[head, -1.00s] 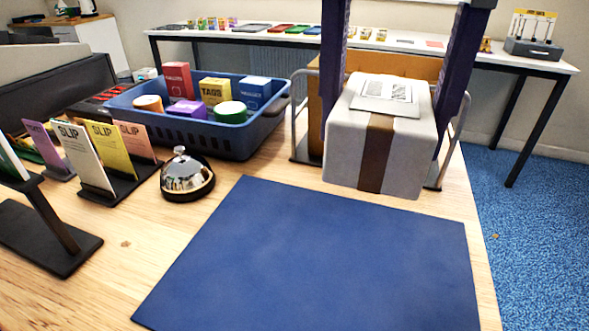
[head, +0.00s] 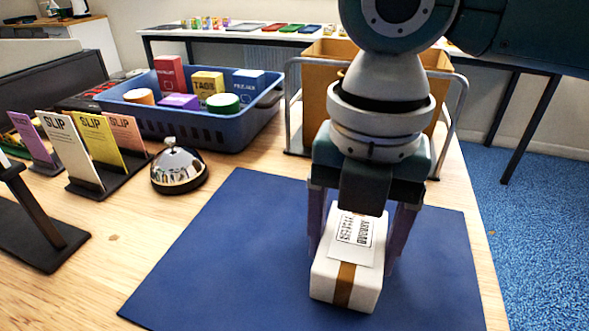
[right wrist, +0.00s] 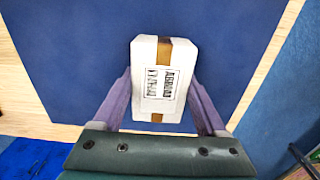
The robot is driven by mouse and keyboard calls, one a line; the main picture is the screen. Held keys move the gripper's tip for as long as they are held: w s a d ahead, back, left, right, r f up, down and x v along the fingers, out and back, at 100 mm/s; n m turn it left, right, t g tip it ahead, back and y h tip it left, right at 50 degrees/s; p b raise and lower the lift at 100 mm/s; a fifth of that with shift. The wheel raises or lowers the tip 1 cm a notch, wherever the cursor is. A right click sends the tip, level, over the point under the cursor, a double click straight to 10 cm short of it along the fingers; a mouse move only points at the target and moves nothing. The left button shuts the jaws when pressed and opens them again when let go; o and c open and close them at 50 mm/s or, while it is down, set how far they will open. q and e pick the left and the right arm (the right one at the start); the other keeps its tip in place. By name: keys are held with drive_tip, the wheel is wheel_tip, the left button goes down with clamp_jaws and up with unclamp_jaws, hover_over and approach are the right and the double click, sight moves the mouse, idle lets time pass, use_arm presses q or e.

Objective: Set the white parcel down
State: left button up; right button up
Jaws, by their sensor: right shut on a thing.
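The white parcel (head: 330,282) has a brown tape band and a printed label on top. It is over the right part of the blue mat (head: 232,255), upright; I cannot tell from the head view whether its underside touches the mat. My right gripper (head: 353,255) comes from above, with its purple fingers on either side of the parcel, shut on it. In the right wrist view the parcel (right wrist: 146,60) sits between the fingers, with the mat (right wrist: 70,60) behind it. My left gripper is not in view.
A chrome bell (head: 179,167) stands by the mat's back left corner. A blue basket (head: 216,132) of small boxes is behind it. Slip holders (head: 125,170) stand at left. A brown carton (head: 315,75) in a metal frame is behind my arm. The mat's left part is clear.

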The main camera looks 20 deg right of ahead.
drive_tip(key=o, duration=1.5)
wheel_tip(320, 180, up, 12)
drive_tip(key=shift+r+p, duration=0.1)
drive_tip(key=shift+p, duration=0.6)
